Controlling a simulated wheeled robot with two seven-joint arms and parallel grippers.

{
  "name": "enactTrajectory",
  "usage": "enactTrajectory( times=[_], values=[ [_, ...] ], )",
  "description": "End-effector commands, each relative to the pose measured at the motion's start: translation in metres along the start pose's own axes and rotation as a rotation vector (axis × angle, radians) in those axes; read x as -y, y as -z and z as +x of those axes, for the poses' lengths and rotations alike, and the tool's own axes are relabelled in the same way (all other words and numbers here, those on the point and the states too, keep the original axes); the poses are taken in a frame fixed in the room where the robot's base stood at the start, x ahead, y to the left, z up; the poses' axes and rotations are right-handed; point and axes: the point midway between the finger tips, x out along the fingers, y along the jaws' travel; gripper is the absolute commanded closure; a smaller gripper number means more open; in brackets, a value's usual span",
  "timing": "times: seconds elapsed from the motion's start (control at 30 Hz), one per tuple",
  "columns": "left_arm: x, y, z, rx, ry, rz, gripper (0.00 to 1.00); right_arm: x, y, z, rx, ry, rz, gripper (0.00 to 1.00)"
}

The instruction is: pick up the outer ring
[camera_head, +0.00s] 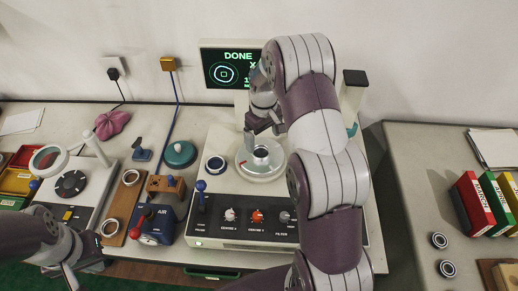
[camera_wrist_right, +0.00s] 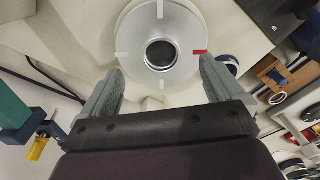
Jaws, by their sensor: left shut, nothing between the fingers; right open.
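A metal ring with a dark centre (camera_head: 262,156) sits on the round silver turntable (camera_head: 245,171) of the measuring machine. I take it to be the outer ring. In the right wrist view the ring (camera_wrist_right: 161,53) lies near the middle of the turntable (camera_wrist_right: 135,38), ahead of the fingertips. My right gripper (camera_head: 262,132) is above the turntable, open and empty. Its two fingers (camera_wrist_right: 160,72) are apart, with the ring between their lines and not touching it. My left gripper (camera_head: 82,268) is at the lower left, shut and empty, far from the ring.
A screen (camera_head: 228,70) reading DONE stands behind. A blue ring (camera_head: 215,165) lies left of the turntable. A wooden board (camera_head: 124,203) holds rings. A blue box (camera_head: 154,227) stands nearby. Two rings (camera_head: 439,240) and binders (camera_head: 480,203) are on the right table.

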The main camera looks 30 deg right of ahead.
Motion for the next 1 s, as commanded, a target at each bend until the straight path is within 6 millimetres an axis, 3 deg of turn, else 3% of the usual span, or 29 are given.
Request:
enactTrajectory(
  times=[0.27, 0.4, 0.63, 0.83, 1.0],
  values=[
    [0.000, 0.003, -0.023, 0.000, 0.000, 0.000, 1.00, -0.001, 0.002, 0.038, 0.003, 0.002, 0.000, 0.05],
    [0.000, 0.003, -0.025, 0.000, 0.000, 0.000, 1.00, -0.001, 0.003, 0.059, 0.000, 0.001, 0.000, 0.05],
    [0.000, 0.003, -0.024, 0.000, 0.000, 0.000, 1.00, -0.001, 0.004, 0.063, -0.002, -0.001, 0.000, 0.05],
    [0.000, 0.003, -0.024, 0.000, 0.000, 0.000, 1.00, -0.001, 0.004, 0.063, -0.002, -0.001, 0.000, 0.68],
    [0.000, 0.003, -0.024, 0.000, 0.000, 0.000, 1.00, -0.001, 0.004, 0.063, -0.002, -0.001, 0.000, 0.68]
  ],
)
